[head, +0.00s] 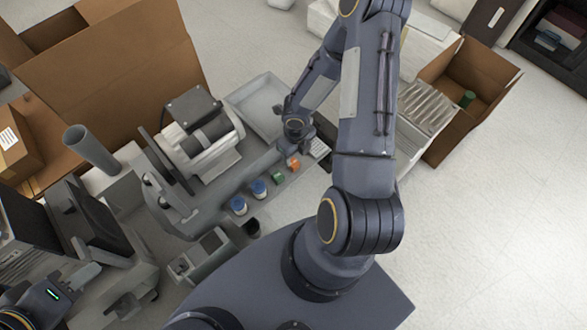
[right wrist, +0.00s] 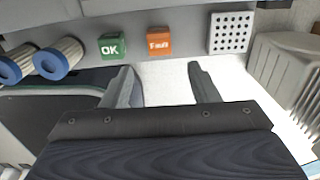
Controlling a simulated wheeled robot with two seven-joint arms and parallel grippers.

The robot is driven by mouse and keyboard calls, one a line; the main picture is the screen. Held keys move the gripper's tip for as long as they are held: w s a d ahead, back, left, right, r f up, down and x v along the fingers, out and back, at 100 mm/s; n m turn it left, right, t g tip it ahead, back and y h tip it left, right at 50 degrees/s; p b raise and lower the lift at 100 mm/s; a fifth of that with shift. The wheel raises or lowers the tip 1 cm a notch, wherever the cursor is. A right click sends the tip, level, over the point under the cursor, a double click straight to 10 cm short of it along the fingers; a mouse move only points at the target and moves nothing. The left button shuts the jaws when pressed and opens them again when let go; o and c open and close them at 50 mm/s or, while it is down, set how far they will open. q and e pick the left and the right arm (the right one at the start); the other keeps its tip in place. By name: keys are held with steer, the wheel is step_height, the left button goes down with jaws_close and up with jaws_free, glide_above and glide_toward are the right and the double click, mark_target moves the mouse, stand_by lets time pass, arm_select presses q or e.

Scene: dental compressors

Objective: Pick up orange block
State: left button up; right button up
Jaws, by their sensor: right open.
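The orange block (head: 294,164), marked "Fault", sits on the grey bench ledge beside a green block (head: 278,178). In the right wrist view, the orange block (right wrist: 159,41) lies just beyond my right gripper (right wrist: 164,84). It shows between the lines of the two spread fingers, apart from them. The green "OK" block (right wrist: 112,46) is to its left. My right gripper is open and empty; in the head view its wrist is just above the orange block, with the fingers hard to make out. My left gripper (head: 88,276) is at the lower left, its jaws unclear.
A perforated white plate (right wrist: 230,33) is right of the orange block. A motor-like machine (head: 205,135) stands behind, beside a grey tray (head: 262,105). A ribbed housing (right wrist: 286,75) borders the right side.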

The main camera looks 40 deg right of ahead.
mark_target(295, 164)
steer(key=f+b, duration=0.1)
steer(key=f, duration=0.1)
steer(key=f+b, duration=0.2)
steer(key=f, duration=0.1)
steer(key=f+b, duration=0.1)
steer(key=f, duration=0.2)
steer(key=shift+w+b, duration=0.25)
steer(key=shift+b, duration=0.05)
steer(key=shift+r, duration=0.1)
steer(key=c, duration=1)
steer(key=shift+r, duration=0.1)
steer(key=shift+c, duration=0.2)
